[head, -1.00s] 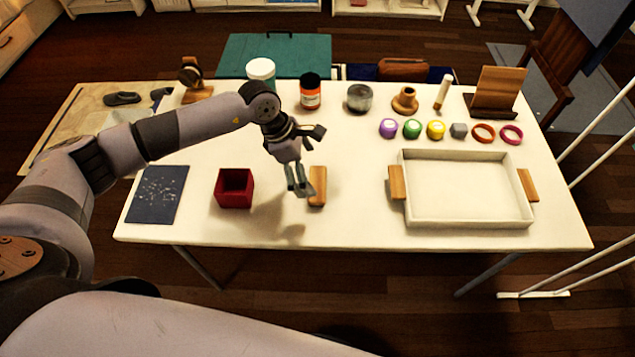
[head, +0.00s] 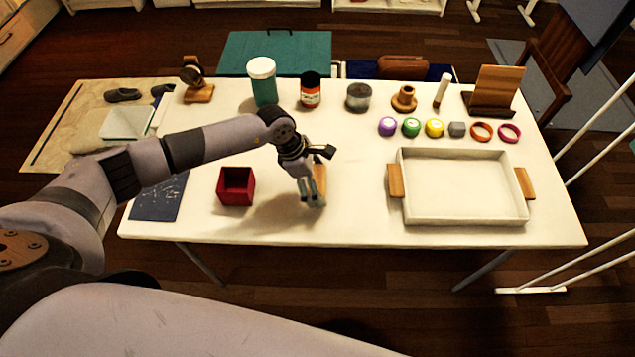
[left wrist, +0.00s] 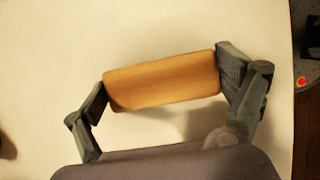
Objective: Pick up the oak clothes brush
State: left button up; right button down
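The oak clothes brush (head: 322,172) is a light wooden block on the white table, partly hidden by my left gripper in the head view. My left gripper (head: 313,195) is low over it with its fingers spread. In the left wrist view, the brush (left wrist: 163,81) lies lengthwise between the two fingers of the left gripper (left wrist: 162,82), one at each end. The fingers look very close to the ends; I cannot tell whether they touch. My right gripper is not in view.
A dark red box (head: 236,187) stands left of the gripper, and a dark blue sheet (head: 160,200) lies beyond it. A white tray with wooden handles (head: 465,218) is on the right. A teal-and-white container (head: 262,82) and several other items line the back.

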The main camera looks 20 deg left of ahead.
aim_at(318, 181)
pick_arm(q)
jog(key=c, duration=0.6)
jog(key=shift+o, duration=0.2)
jog(key=shift+r, duration=0.2)
notch_tip(318, 181, up, 20)
jog(key=b, duration=0.3)
jog(key=shift+f, duration=0.15)
